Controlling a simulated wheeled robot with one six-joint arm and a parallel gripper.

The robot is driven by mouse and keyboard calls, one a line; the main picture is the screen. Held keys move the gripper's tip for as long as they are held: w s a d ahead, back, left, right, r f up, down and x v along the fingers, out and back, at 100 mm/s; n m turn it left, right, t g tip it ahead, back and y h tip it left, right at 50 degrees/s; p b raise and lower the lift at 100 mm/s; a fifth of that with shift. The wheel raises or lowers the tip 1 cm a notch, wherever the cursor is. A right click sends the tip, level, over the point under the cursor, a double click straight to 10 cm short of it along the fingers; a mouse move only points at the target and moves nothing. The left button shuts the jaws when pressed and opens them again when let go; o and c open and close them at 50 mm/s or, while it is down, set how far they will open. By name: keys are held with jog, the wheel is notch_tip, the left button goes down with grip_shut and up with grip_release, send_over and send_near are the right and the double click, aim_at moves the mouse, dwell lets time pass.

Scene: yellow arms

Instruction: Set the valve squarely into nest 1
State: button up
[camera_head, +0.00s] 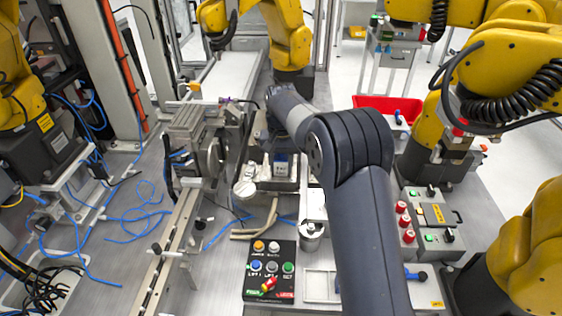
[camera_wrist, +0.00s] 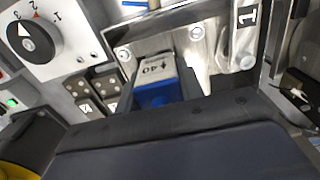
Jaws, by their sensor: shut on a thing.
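The valve (camera_wrist: 157,92) shows in the wrist view as a small block with a blue lower part and a pale top face marked with letters and an arrow. My gripper (camera_head: 281,148) is shut on it; the fingertips are largely hidden behind dark parts of my wrist. A bright metal fixture beside a "1" label, nest 1 (camera_wrist: 207,52), lies just behind and right of the valve. I cannot tell whether the valve touches or sits in it.
In the wrist view, a dial panel (camera_wrist: 62,35) and dark sockets (camera_wrist: 97,90) lie left. In the head view, a button box (camera_head: 270,270) stands in front, a metal machine (camera_head: 198,140) left and a red tray (camera_head: 388,106) at right. Yellow arms surround the bench.

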jog(key=shift+f, duration=0.1)
jog(key=o, duration=1.2)
notch_tip(320, 180, up, 11)
jog(key=shift+f+b, duration=0.1)
jog(key=shift+b, duration=0.35)
